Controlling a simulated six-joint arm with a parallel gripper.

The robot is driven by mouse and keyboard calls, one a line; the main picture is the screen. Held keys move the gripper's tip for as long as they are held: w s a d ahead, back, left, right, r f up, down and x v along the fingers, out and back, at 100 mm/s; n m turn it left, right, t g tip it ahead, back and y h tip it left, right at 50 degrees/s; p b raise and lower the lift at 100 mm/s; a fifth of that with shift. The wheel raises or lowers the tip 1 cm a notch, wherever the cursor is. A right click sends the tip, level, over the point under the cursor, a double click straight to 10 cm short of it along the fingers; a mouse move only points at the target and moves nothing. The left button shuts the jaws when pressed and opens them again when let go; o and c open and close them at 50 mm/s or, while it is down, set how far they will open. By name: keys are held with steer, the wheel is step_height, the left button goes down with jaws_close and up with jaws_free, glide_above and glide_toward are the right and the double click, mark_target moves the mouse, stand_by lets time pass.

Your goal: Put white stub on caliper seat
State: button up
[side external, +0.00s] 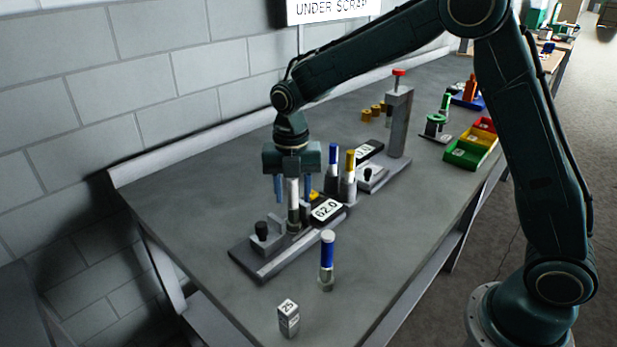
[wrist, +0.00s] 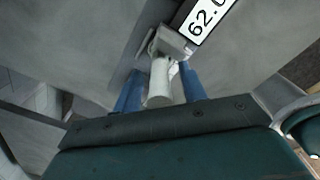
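The white stub (side external: 293,190) stands upright at the caliper with the 62.0 display; its lower part is grey. It also shows in the wrist view (wrist: 160,82). The caliper (side external: 272,262) lies on the bench, with a black knob at its left end. The stub's foot is at the seat (side external: 293,227) between the jaws, partly hidden there. My gripper (side external: 293,197) points down over the stub, with one blue finger on each side. A narrow gap shows between the fingers and the stub, so my gripper looks open around it.
Blue (side external: 333,165) and yellow (side external: 350,170) stubs stand close behind. A tall grey press (side external: 398,125) and coloured bins (side external: 468,150) are farther back. The left bench top is clear.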

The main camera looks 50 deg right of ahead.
steer(key=shift+r, duration=0.1)
step_height(320, 180, up, 12)
steer(key=shift+f, duration=0.1)
steer(key=shift+r, duration=0.2)
stand_by(0.6)
stand_by(0.5)
steer(key=shift+s+d+r, duration=0.1)
steer(key=shift+s+r, duration=0.05)
steer(key=shift+s, duration=0.1)
steer(key=s+d+m+t, duration=0.2)
steer(key=s+d+m, duration=0.1)
steer(key=s+m, duration=1)
steer(key=s+d+r+m+t, duration=0.1)
steer(key=s+d+m+t, duration=0.2)
steer(key=s+m, duration=1.1)
steer(key=shift+s+r+t, duration=0.2)
steer(key=shift+s+t, duration=0.1)
